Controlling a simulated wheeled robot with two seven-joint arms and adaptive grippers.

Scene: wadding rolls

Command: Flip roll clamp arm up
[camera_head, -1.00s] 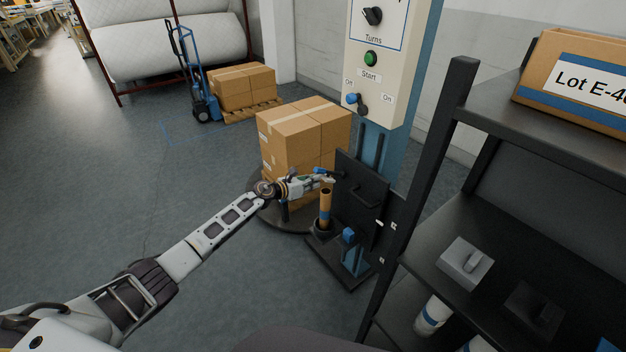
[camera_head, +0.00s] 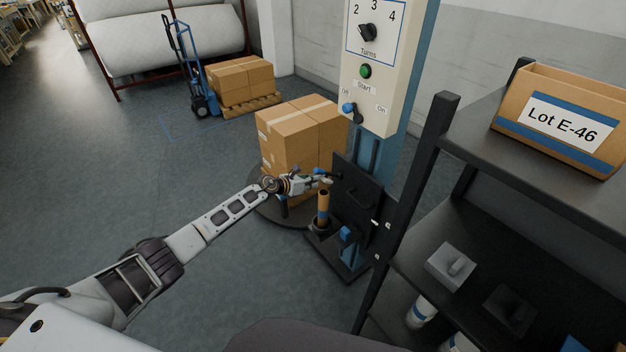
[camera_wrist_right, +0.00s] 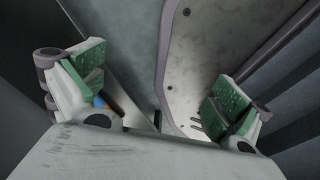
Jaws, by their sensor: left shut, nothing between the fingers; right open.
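A brown cardboard tube (camera_head: 323,205) stands upright in a black holder (camera_head: 321,228) on the wrapping machine's dark carriage (camera_head: 361,205). My left gripper (camera_head: 328,180) is shut and empty, just above the tube's top and beside the carriage. A short dark bar (camera_head: 338,176) sticks out from the carriage by the fingertips; I cannot tell whether they touch it or whether it is the clamp arm. A blue block (camera_head: 346,234) sits lower on the carriage. My right gripper (camera_wrist_right: 160,105) is open and empty in the right wrist view, its green-padded fingers wide apart.
Stacked cartons (camera_head: 300,140) stand on a round turntable (camera_head: 268,208) behind my left gripper. The control panel (camera_head: 375,75) rises above the carriage. A black shelf rack (camera_head: 475,135) with a Lot E-46 box (camera_head: 560,120) is close on the right.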

